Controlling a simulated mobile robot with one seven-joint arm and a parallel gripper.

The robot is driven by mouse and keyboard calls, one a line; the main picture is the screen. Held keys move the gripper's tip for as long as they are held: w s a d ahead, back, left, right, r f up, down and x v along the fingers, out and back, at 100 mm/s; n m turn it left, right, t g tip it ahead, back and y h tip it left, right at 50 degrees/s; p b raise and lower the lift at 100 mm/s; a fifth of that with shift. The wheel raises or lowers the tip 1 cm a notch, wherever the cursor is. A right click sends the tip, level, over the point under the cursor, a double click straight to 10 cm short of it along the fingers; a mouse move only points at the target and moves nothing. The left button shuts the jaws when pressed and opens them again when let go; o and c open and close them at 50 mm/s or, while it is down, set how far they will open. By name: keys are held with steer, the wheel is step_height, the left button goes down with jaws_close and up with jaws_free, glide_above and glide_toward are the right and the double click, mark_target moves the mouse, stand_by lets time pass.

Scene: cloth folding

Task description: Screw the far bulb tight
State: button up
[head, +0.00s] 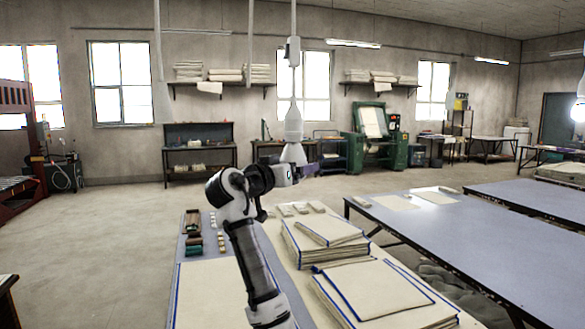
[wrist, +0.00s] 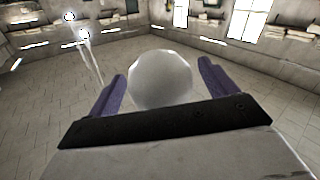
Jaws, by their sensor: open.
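A white, unlit bulb (head: 292,153) hangs below a pale lamp holder (head: 293,122) on a long drop from the ceiling, in the middle of the head view. My gripper (head: 306,168) is up at the bulb, with its dark purple fingers partly hidden by the arm and bulb. In the wrist view the round bulb (wrist: 160,80) sits between the two purple fingers of my gripper (wrist: 161,76). The fingers are open, one on each side, with a narrow gap to the glass. The bulb's thread and socket are hidden in the wrist view.
A bright lit bulb (head: 579,110) hangs at the right edge. Stacks of folded cloth (head: 325,240) lie on the table under my arm. A long grey table (head: 450,230) stands to the right. The air around the hanging lamp looks clear.

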steer(key=shift+c, duration=0.5)
steer(key=c, duration=0.8)
steer(key=shift+c, duration=0.2)
steer(key=shift+y, duration=0.3)
